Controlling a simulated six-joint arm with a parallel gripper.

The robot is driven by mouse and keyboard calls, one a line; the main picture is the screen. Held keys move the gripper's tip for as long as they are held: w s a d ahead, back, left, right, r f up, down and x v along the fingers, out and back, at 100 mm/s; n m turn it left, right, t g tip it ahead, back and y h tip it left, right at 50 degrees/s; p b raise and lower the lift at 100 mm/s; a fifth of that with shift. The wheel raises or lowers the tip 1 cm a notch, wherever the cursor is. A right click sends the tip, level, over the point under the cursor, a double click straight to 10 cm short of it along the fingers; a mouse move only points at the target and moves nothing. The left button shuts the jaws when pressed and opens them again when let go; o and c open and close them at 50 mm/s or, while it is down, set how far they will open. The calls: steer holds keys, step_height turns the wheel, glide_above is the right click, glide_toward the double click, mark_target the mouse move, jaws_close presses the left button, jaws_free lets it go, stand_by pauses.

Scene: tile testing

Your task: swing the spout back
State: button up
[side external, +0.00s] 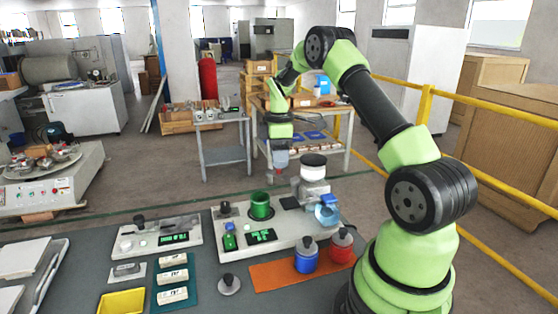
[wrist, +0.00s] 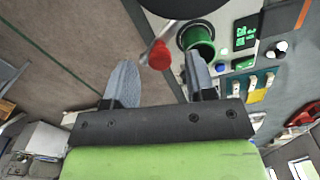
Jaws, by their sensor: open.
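My gripper (side external: 281,160) is open and empty, pointing down just left of the white hopper with a dark top (side external: 313,166). In the wrist view its two grey fingers (wrist: 160,78) stand apart. A red knob (wrist: 159,55) on a thin metal rod shows in the gap between them, apparently untouched. The rod runs up towards the round dark hopper top (wrist: 184,6) at the upper edge. A green cup (wrist: 196,36) is beside the right finger; it also stands on the light base plate in the side view (side external: 261,205). The spout itself cannot be made out clearly.
Blue (side external: 306,258) and red (side external: 341,247) canisters stand on an orange mat (side external: 277,277) in front. A yellow tray (side external: 122,302) is at the front left.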

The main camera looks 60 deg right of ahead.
steer(key=shift+f, duration=0.75)
jaws_close()
steer(key=shift+d, duration=0.1)
steer(key=shift+s+d+m, duration=0.25)
steer(key=shift+d+m, duration=0.15)
steer(key=shift+m, duration=0.7)
steer(key=shift+s+d+m, duration=0.25)
steer(key=shift+d+m, duration=0.2)
steer(key=shift+m, duration=0.65)
steer(key=shift+s+d+m, duration=0.25)
steer(key=shift+d+m, duration=0.15)
steer(key=shift+m, duration=0.7)
